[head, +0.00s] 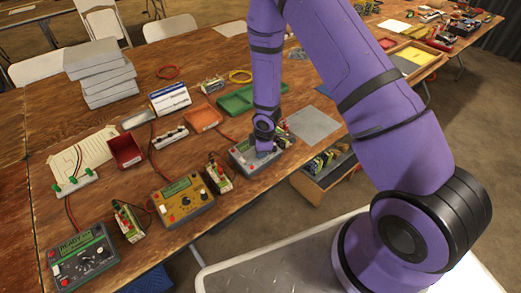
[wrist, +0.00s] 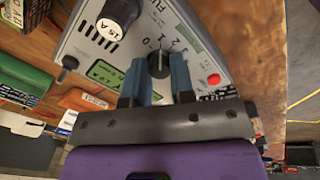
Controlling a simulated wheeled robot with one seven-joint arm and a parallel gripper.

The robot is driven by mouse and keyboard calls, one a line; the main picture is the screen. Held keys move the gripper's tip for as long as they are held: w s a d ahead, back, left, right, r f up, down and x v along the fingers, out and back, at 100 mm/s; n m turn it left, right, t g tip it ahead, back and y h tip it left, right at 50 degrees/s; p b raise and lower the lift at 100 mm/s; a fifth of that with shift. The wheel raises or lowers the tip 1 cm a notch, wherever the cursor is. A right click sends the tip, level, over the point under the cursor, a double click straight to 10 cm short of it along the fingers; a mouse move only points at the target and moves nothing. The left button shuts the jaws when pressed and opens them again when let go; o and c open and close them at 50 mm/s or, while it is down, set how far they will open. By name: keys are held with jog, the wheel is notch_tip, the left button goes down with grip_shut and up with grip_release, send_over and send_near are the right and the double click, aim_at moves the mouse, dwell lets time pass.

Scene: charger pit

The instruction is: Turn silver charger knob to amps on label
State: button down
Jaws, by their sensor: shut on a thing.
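The silver charger (head: 245,158) sits at the near edge of the wooden table, partly hidden under my arm. In the wrist view its grey panel (wrist: 200,30) fills the top, with a scale of small numbers beside a dark knob (wrist: 158,63). My gripper (wrist: 158,72) has one blue finger on each side of the knob and is shut on it. A black cylinder with a white label (wrist: 118,14) reading 1.5 A shows at the top left. A small green display (wrist: 103,73) is lit, its digits hard to read. A red button (wrist: 214,79) lies right of the knob.
A yellow charger (head: 183,200) and a dark charger (head: 82,258) stand left along the table edge. Small battery packs (head: 218,172) stand between the chargers. A grey plate (head: 312,125) lies to the right.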

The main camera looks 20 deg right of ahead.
jog(key=c, duration=1)
grip_release()
jog(key=r, duration=0.3)
jog(key=s+r, duration=0.1)
jog(key=r, duration=0.6)
jog(key=shift+s+d+r, duration=0.3)
jog(key=shift+s+r, duration=0.05)
jog(key=shift+s, duration=0.05)
